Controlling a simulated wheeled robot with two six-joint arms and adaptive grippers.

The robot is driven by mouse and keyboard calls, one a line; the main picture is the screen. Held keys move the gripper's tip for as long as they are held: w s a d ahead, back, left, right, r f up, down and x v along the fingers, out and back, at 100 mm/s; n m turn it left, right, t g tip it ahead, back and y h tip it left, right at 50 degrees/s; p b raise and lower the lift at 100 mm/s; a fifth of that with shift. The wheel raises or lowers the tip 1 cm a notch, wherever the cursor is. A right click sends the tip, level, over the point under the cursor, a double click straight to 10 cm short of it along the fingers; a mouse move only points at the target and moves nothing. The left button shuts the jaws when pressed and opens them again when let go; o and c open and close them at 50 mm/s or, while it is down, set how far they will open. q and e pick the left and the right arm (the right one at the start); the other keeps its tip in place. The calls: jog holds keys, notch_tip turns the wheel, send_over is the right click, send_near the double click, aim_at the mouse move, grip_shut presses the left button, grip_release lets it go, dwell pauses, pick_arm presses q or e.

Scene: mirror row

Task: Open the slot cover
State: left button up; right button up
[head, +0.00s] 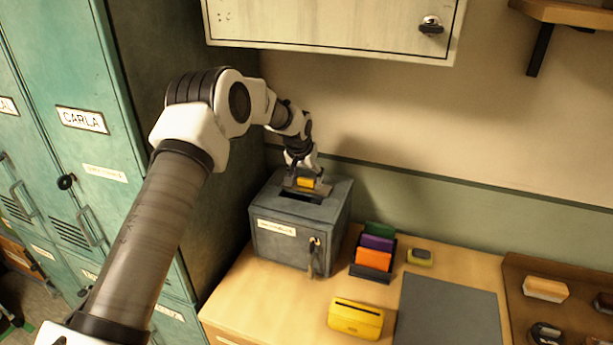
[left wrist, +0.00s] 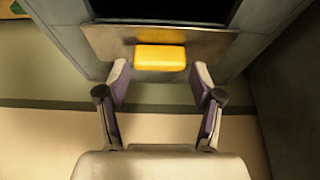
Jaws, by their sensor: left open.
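The grey metal box (head: 280,222) stands on the wooden counter against the wall. On its top is the slot cover (head: 291,183), a flat metal plate with a yellow knob (head: 306,183). The plate (left wrist: 105,42) and knob (left wrist: 160,57) also show in the left wrist view. The dark slot (head: 298,197) shows open in front of the plate. My left gripper (left wrist: 160,84) is open, with its fingers apart on either side of the knob and not visibly touching it. In the head view the left gripper (head: 302,170) is above the plate's back edge. My right gripper is not in view.
A key (head: 312,243) hangs in the box front. To the right are a card holder (head: 371,271), a yellow object (head: 355,318), a small yellow-grey block (head: 419,257) and a dark mat (head: 447,312). Teal lockers (head: 75,90) stand left; a white cabinet (head: 330,22) hangs above.

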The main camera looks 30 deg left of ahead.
pick_arm(q)
jog(key=shift+w+f, duration=0.25)
jog(key=shift+f, duration=0.05)
jog(key=v, duration=1.2)
